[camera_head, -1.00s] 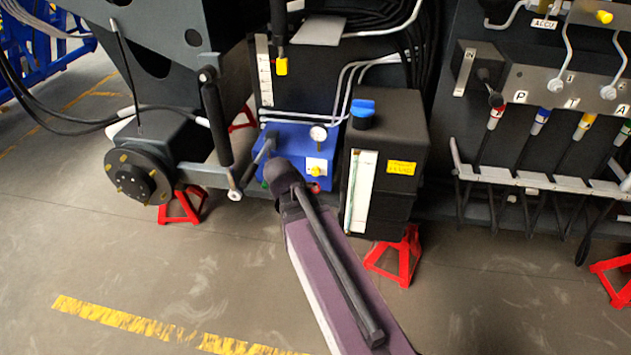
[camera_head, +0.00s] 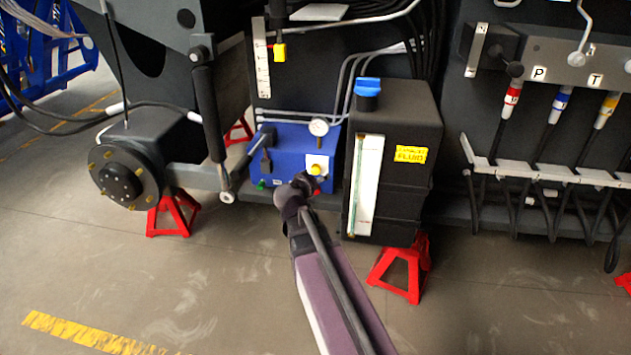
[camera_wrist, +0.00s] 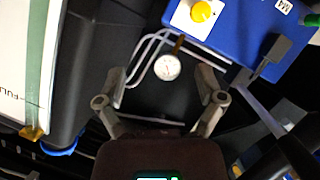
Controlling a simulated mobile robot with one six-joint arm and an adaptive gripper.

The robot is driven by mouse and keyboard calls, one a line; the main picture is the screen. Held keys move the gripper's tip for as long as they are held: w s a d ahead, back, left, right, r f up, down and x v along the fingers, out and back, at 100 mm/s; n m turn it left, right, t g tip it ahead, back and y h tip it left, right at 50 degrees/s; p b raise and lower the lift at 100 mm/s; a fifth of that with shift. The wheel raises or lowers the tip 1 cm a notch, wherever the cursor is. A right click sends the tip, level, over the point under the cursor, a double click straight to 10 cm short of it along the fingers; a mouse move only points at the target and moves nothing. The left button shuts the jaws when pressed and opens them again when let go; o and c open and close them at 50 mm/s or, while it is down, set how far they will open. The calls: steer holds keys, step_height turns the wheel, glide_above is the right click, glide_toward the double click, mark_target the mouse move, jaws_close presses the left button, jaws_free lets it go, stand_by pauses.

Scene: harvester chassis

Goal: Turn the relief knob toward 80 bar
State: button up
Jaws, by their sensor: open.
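The yellow knob (camera_head: 315,169) sits on a white plate on the front of a blue box (camera_head: 292,148). It also shows at the top of the wrist view (camera_wrist: 202,11). A round white pressure gauge (camera_head: 319,127) stands above it on the box. My gripper (camera_head: 314,183) is just below and in front of the knob in the head view, its fingers small and partly hidden by my wrist. In the wrist view my gripper (camera_wrist: 161,76) is open and empty. The gauge (camera_wrist: 167,67) shows between its fingers, and the knob lies beyond them. The scale markings are too small to read.
A black fluid tank (camera_head: 393,160) with a blue cap (camera_head: 367,87) stands close to the right of the box. A lever (camera_head: 260,145) sticks out at the box's left. A wheel hub (camera_head: 122,183) and red stands (camera_head: 402,268) are lower. Floor in front is open.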

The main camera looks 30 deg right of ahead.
mark_target(315, 171)
steer(key=w+f+n+t+b, duration=0.3)
steer(key=w+f+t+b, duration=0.2)
steer(key=f+b, duration=0.4)
steer(key=w+d+b, duration=0.1)
steer(key=b, duration=0.4)
steer(key=shift+f+t+b, duration=0.3)
steer(key=shift+t+b, duration=0.1)
steer(key=shift+w, duration=0.2)
steer(key=x, duration=1.3)
steer(key=shift+w+d+f, duration=0.1)
steer(key=shift+w+d, duration=0.1)
steer(key=shift+w, duration=0.05)
steer(key=c, duration=1.2)
